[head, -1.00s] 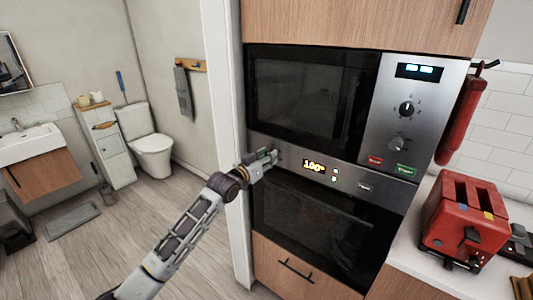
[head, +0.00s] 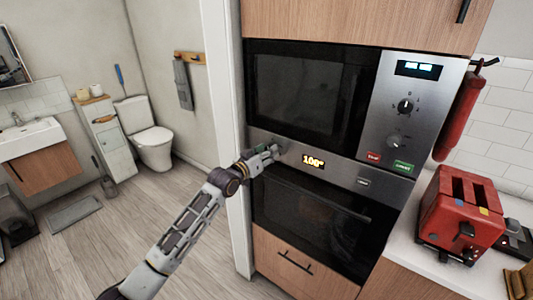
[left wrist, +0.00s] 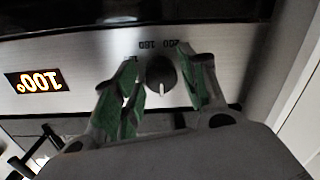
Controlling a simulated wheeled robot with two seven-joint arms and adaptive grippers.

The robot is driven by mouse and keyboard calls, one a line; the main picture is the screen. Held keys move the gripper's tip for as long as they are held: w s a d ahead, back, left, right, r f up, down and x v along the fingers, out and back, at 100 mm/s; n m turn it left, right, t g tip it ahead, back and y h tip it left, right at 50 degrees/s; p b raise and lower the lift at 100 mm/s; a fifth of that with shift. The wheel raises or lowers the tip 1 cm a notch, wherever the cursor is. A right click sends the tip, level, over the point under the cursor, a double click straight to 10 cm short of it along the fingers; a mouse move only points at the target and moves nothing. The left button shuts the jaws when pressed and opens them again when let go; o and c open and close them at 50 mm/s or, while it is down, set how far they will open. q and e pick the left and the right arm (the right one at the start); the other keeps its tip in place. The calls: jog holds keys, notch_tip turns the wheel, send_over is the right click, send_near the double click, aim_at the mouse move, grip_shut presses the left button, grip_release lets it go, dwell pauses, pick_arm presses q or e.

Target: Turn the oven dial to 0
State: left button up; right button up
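The oven dial (left wrist: 160,73) is a dark round knob with a pale pointer on the silver panel. In the left wrist view it sits between the two green-padded fingers of my left gripper (left wrist: 158,64), one on each side. The gripper is open around the dial, with small gaps visible beside it. Panel marks such as 180 and 200 show upside down next to the dial. The orange display (head: 313,161) reads 100°. In the head view my left gripper (head: 268,153) is at the panel's left end and partly covers the dial. My right gripper is out of view.
The microwave (head: 310,95) is above the panel and the oven door (head: 320,225) below. The white door frame (head: 232,130) stands close left of my gripper. A red toaster (head: 455,215) is on the counter at right. Open floor lies at left.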

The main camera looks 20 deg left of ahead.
pick_arm(q)
jog(key=shift+o, duration=0.4)
jog(key=shift+s+a, duration=0.1)
jog(key=shift+s+a, duration=0.1)
jog(key=shift+s, duration=0.25)
jog(key=v, duration=1.1)
jog(key=shift+r, duration=0.1)
dwell(0.5)
jog(key=shift+r+m, duration=0.1)
jog(key=shift+m, duration=0.2)
